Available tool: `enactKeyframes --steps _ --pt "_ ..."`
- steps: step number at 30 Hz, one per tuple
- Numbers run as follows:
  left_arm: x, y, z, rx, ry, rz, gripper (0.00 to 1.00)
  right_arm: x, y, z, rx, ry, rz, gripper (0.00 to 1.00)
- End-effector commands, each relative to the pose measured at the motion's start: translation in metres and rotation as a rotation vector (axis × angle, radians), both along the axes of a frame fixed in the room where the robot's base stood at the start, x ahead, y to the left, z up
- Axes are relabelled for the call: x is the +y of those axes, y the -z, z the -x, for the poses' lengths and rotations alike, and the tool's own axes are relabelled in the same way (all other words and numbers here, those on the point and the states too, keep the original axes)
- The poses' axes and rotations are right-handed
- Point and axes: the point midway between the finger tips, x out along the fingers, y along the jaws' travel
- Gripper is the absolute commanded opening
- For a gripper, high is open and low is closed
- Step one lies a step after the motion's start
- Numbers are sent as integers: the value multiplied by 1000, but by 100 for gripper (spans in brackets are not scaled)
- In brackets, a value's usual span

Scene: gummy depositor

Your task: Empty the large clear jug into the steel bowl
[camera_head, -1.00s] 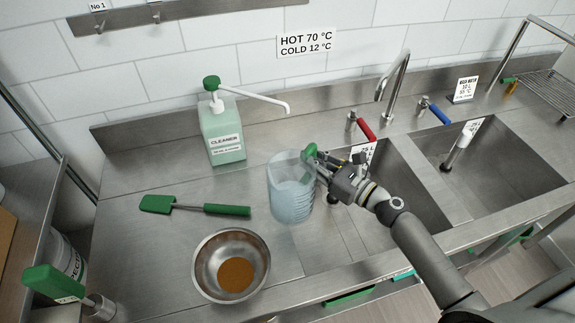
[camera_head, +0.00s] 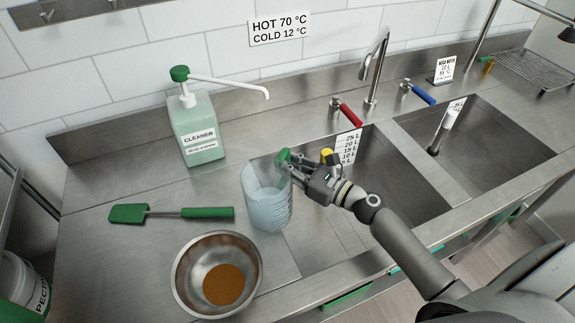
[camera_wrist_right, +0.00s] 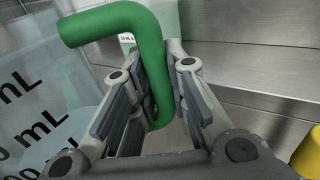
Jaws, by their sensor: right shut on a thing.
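The large clear jug (camera_head: 266,200) stands upright on the steel counter, left of the sink, with pale bluish liquid inside. Its green handle (camera_wrist_right: 150,60) is between the fingers of my right gripper (camera_head: 300,168), which is shut on it; the gripper also shows in the right wrist view (camera_wrist_right: 160,105). Volume marks show on the jug's wall in the wrist view (camera_wrist_right: 35,120). The steel bowl (camera_head: 190,268) sits to the jug's front left, apart from it, with an orange-brown content or patch (camera_head: 223,284) at its bottom. My left gripper is not in view.
A cleaner bottle (camera_head: 196,130) with a long pump spout stands behind the jug. A green spatula (camera_head: 165,213) lies left of it. Two sink basins (camera_head: 355,200) are at the right, with a tap (camera_head: 375,70) and red (camera_head: 349,114) and blue (camera_head: 422,95) levers behind.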

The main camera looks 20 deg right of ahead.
Motion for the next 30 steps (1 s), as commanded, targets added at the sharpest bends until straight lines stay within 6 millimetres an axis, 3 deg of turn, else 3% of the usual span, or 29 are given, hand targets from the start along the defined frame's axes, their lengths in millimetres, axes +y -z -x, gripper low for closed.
enactKeyframes --steps 24,30 --pt "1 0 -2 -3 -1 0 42 14 -36 13 -146 1 157 0" --pt "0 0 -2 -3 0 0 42 14 -36 12 -145 1 155 0"
